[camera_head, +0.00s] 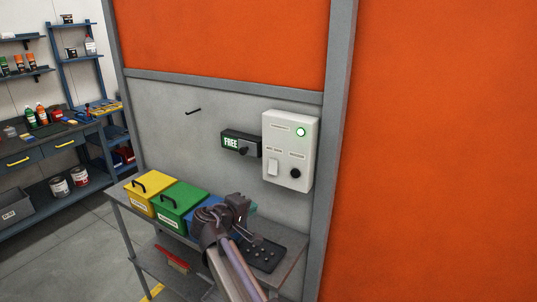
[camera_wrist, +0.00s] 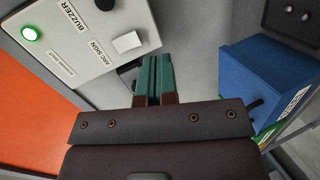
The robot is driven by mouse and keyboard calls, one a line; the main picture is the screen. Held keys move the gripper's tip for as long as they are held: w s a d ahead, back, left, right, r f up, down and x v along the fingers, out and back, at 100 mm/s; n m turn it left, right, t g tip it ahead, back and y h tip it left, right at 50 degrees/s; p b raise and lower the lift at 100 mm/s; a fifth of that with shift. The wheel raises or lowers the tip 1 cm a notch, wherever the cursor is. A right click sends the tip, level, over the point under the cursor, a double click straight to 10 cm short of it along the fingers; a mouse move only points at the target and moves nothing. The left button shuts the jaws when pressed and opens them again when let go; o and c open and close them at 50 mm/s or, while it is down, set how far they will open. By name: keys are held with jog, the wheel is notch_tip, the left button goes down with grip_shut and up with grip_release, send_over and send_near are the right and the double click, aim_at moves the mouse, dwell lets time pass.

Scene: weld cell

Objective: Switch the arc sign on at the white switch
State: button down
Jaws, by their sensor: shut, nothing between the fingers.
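The white switch (camera_head: 272,168) is a small rocker low on the left of the white control box (camera_head: 289,125), which is mounted on the grey wall. In the wrist view the switch (camera_wrist: 126,42) is beside the label ARC SIGN, left of and beyond my fingertips. A sign (camera_head: 231,142) reading FREE in lit green hangs left of the box. My gripper (camera_head: 252,209) is below the box, over the bench. In the wrist view its green fingers (camera_wrist: 154,58) are together and empty, apart from the switch.
A green lamp (camera_head: 301,132) glows on the box, above a black knob (camera_head: 295,173). Yellow (camera_head: 148,190), green (camera_head: 180,205) and blue (camera_wrist: 262,75) bins and a dark tray (camera_head: 268,257) are on the bench. A black hook (camera_head: 193,111) projects from the wall.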

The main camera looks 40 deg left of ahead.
aim_at(272, 173)
jog(key=a+r, duration=0.1)
jog(key=w+a+r+n+t+y, duration=0.1)
jog(key=a+r+n+t+y, duration=0.1)
jog(key=shift+w+a+b, duration=0.25)
jog(key=shift+w+b, duration=0.05)
jog(key=shift+b, duration=0.05)
jog(key=shift+w, duration=0.1)
jog(key=b+x, duration=0.1)
jog(key=x, duration=1.3)
jog(key=shift+b, duration=0.35)
jog(key=shift+w, duration=0.1)
